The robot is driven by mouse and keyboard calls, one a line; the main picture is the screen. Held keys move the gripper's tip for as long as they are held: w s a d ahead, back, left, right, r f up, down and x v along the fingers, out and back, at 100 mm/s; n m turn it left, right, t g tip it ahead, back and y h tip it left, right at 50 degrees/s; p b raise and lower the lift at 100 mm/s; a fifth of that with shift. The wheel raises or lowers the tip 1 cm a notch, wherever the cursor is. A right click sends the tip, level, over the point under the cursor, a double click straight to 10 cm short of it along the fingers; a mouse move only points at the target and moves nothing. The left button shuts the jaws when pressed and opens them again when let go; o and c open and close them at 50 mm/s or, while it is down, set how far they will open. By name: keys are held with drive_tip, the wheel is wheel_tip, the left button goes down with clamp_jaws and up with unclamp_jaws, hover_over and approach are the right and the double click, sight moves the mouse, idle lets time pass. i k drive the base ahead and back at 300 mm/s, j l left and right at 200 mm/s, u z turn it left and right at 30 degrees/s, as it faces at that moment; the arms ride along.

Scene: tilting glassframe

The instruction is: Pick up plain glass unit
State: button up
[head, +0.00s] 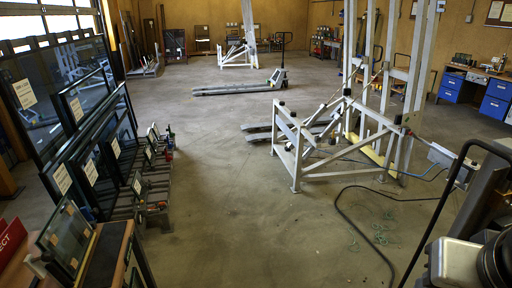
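A small framed glass unit (66,240) leans upright on the bench at the lower left, with a paper label on it. Several larger dark-framed glass panels (88,102) stand leaning in a row behind it at the left, also with paper labels. The labels are too small to read, so I cannot tell for certain which one is the plain glass unit. My gripper is not in view.
A rack base with clamps (152,175) juts from the panels. A white metal tilting frame (335,150) stands right of centre, with a black hose (345,210) on the floor. A pallet truck (240,88) stands behind. The central concrete floor (220,210) is clear. Grey and black equipment (455,263) fills the lower right.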

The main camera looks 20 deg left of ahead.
sight(72, 243)
drive_tip(key=i+j+u, duration=0.2)
drive_tip(key=i+u, duration=0.2)
drive_tip(key=i+j+u, duration=0.1)
drive_tip(key=i+u, duration=1.05)
drive_tip(key=i+l+u, duration=0.15)
drive_tip(key=i+u, duration=0.15)
drive_tip(key=u, duration=0.15)
drive_tip(key=i+l+u, duration=0.4)
drive_tip(key=i+j+u, duration=0.15)
drive_tip(key=u, duration=0.3)
drive_tip(key=i+u, duration=0.2)
drive_tip(key=u, duration=0.25)
drive_tip(key=i+u, duration=0.2)
drive_tip(key=u, duration=0.25)
drive_tip(key=i+u, duration=0.2)
drive_tip(key=u, duration=0.25)
